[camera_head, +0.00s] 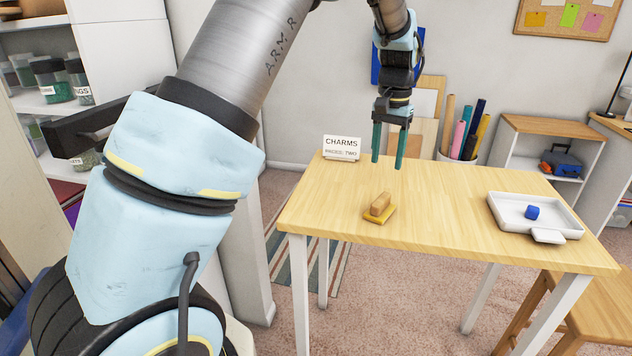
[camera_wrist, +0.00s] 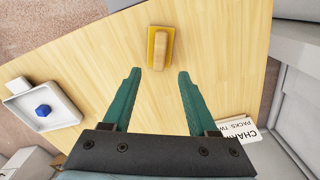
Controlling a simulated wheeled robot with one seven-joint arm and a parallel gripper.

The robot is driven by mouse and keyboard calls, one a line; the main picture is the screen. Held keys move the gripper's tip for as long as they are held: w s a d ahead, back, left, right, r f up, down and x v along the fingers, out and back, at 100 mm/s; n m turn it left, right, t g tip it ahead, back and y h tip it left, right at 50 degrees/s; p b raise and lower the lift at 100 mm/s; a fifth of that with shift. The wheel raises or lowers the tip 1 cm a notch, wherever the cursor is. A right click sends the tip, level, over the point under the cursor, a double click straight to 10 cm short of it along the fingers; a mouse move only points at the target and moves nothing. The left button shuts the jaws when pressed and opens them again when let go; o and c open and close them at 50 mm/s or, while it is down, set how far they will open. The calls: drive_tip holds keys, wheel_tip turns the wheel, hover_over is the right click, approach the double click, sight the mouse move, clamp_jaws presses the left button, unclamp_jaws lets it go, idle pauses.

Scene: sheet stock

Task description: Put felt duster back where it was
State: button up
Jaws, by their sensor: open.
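The felt duster (camera_head: 380,208) has a wooden grip on a yellow base. It lies on the light wooden table (camera_head: 440,200), left of the middle in the head view. It also shows in the wrist view (camera_wrist: 160,45), beyond my fingertips. My gripper (camera_head: 387,163) is open and empty, with its green fingers pointing down above the table. In the wrist view the two fingers (camera_wrist: 157,72) are spread wide, and the duster lies ahead of the gap, apart from both fingers.
A white tray (camera_head: 510,222) with a blue block (camera_head: 532,212) stands on the table's right side. A white sign reading CHARMS (camera_head: 341,147) stands at the back left corner. A bin of rolls (camera_head: 462,145) is behind the table. The table around the duster is clear.

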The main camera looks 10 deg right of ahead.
drive_tip(key=a+n, duration=0.4)
drive_tip(key=a, duration=1.4)
drive_tip(key=s+a+f+n, duration=0.1)
drive_tip(key=s+a+n, duration=0.1)
drive_tip(key=s+a, duration=0.3)
drive_tip(key=s+a+f+n+t, duration=0.1)
drive_tip(key=s+a, duration=0.5)
drive_tip(key=a, duration=0.7)
drive_tip(key=shift+a+f+n+t, duration=0.3)
drive_tip(key=shift+f+n, duration=0.1)
drive_tip(key=shift+n, duration=0.2)
drive_tip(key=shift+w, duration=0.1)
drive_tip(key=shift+c, duration=0.3)
